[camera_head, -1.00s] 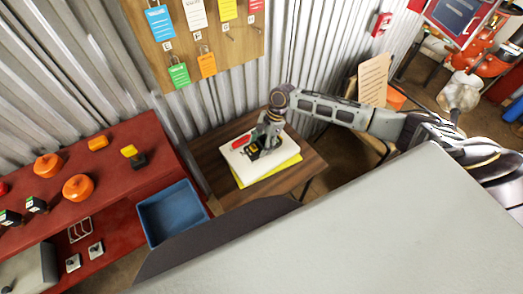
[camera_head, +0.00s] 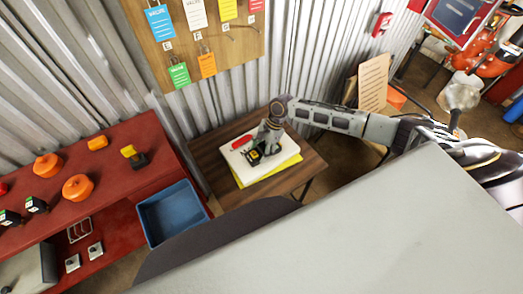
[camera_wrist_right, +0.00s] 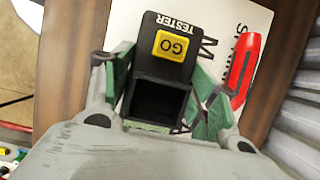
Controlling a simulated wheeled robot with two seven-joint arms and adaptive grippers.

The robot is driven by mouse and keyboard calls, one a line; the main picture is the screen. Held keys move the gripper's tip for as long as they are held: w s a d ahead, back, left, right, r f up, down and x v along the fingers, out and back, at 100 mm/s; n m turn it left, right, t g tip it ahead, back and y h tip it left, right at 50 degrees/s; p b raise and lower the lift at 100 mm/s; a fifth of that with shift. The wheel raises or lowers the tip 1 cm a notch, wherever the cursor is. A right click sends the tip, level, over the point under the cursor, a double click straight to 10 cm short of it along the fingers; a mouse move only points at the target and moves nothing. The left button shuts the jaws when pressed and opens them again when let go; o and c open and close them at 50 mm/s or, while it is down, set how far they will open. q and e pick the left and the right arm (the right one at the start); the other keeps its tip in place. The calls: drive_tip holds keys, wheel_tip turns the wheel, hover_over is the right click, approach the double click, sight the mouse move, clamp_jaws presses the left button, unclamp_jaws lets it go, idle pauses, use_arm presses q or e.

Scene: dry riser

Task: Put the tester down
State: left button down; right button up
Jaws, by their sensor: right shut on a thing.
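The tester (camera_head: 253,156) is a black block with a yellow GO label. It also shows in the right wrist view (camera_wrist_right: 174,46). My right gripper (camera_wrist_right: 160,88) has its green-padded fingers on either side of the tester and is shut on it. In the head view the right gripper (camera_head: 264,147) is over the white sheet on the small wooden table. The tester is at or just above this sheet; I cannot tell whether it touches. My left gripper is not in view.
The white sheet (camera_head: 233,159) lies on a yellow one (camera_head: 280,173) on the brown table (camera_head: 207,152). A red marker-like object (camera_head: 241,142) lies beside the tester. A blue bin (camera_head: 172,212) and a red bench (camera_head: 110,165) stand to the left. Corrugated wall is behind.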

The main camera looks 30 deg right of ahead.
drive_tip(key=o, duration=1.2)
drive_tip(key=shift+f, duration=0.1)
drive_tip(key=v, duration=1.2)
drive_tip(key=shift+o, duration=0.5)
